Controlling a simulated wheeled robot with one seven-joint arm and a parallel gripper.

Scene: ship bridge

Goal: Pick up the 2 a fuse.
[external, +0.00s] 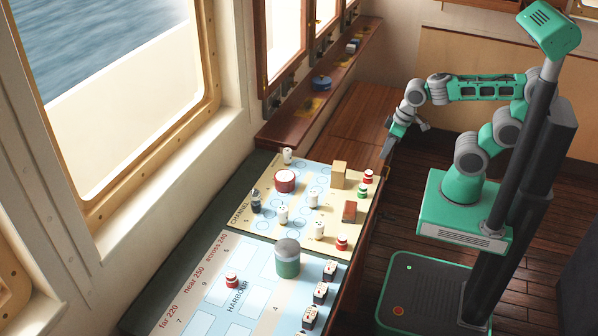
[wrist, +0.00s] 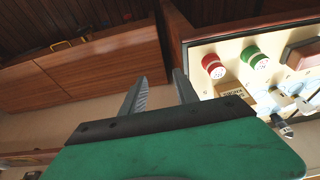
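I cannot read a 2 A marking on any piece, so I cannot tell which is the 2 A fuse. Small red-and-white cylinders stand on the chart board: one (external: 368,176) at its far right corner, one (external: 341,243) at the right edge and one (external: 231,280) on the near chart. In the wrist view a red-and-white cylinder (wrist: 213,66) and a green-and-white cylinder (wrist: 257,59) stand right of my fingers, their markings too small to read. My gripper (external: 387,153) hangs beyond the board's far right corner. In the wrist view its two fingers (wrist: 160,86) are apart and empty.
Several white dotted pieces, one of them here (external: 313,200), a tan block (external: 339,175), a red-brown block (external: 349,212) and a red round tin (external: 284,181) stand on the far chart. A grey-green cylinder (external: 287,258) stands between the charts. Bare wooden console (external: 365,120) lies beyond.

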